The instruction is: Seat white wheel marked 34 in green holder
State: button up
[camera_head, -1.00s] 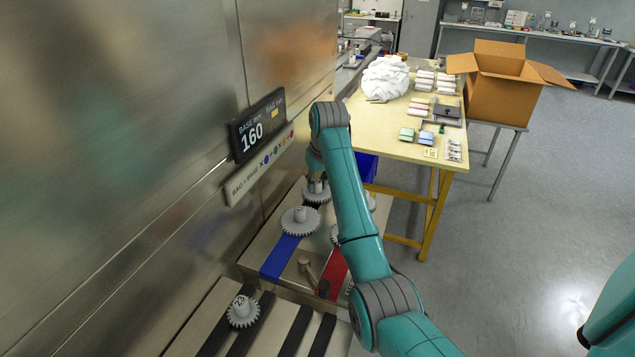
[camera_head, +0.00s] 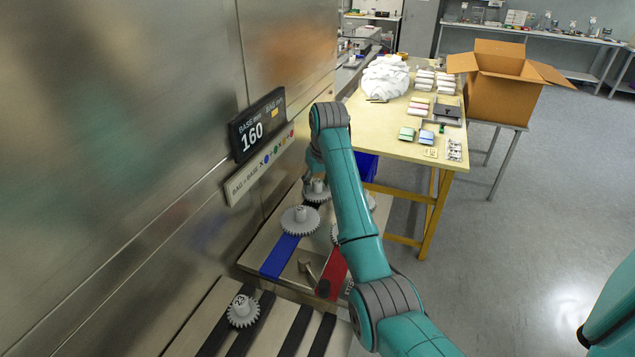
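My gripper (camera_head: 309,184) is mostly hidden behind my own teal arm, low beside a pale toothed wheel (camera_head: 317,194) at the far end of the bench. I cannot tell whether its fingers are open or touch that wheel. Another pale wheel (camera_head: 300,221) lies at the blue strip. Two more wheels, one (camera_head: 335,237) near the red strip and one (camera_head: 371,202) to the right, are partly covered by my arm. I can read 34 on none of them. No green holder is visible; my arm covers part of the bench.
A wheel with a dark number (camera_head: 242,312) sits on the near black-striped surface. A small lever (camera_head: 315,276) stands between the blue strip (camera_head: 281,257) and red strip (camera_head: 332,273). A metal wall with a display reading 160 (camera_head: 258,125) borders the left. A yellow table (camera_head: 385,135) stands behind.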

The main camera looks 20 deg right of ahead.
jog(key=shift+r, duration=0.1)
notch_tip(320, 180, up, 10)
jog(key=shift+f, duration=0.1)
dwell(0.6)
